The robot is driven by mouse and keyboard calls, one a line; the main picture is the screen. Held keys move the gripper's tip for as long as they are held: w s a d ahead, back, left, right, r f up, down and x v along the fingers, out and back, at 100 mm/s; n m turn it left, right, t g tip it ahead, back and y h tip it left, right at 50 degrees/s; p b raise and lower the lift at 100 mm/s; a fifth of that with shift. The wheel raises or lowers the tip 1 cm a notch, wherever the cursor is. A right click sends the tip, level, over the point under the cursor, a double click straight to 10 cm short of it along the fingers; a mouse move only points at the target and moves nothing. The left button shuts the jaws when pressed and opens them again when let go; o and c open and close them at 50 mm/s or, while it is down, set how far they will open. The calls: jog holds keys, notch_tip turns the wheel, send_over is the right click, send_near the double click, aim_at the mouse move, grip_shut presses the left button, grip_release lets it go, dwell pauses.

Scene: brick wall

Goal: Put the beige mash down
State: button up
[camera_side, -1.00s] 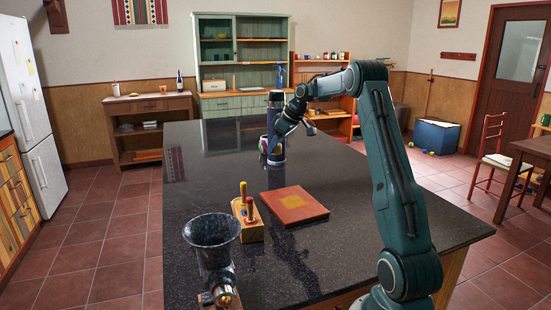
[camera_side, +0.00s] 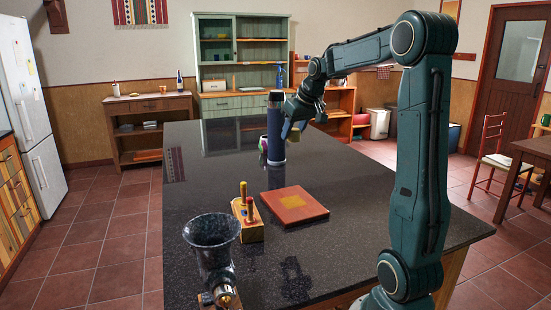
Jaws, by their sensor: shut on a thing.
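The fingertips are partly lost against the dark cylinder.
A small colourful container (camera_side: 263,145) stands at the cylinder's left. Nearer are a red-brown square board (camera_side: 294,206), a yellow block with upright pegs (camera_side: 249,233) and a dark speckled funnel-topped device (camera_side: 212,243). The counter's left half and right side are mostly clear.

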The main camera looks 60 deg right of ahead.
jog(key=shift+s+a+r, duration=0.1)
jog(key=shift+s+a, duration=0.05)
send_over(289, 199)
jog(key=s+a, duration=0.1)
jog(key=s, duration=0.1)
notch_tip(289, 199, down, 16)
jog(key=shift+w+r, duration=0.1)
jog(key=shift+w, duration=0.05)
jog(key=shift+f, duration=2.15)
jog(key=shift+f, duration=0.15)
jog(key=o, duration=0.8)
jog(key=shift+c, duration=0.2)
jog(key=shift+r, duration=0.2)
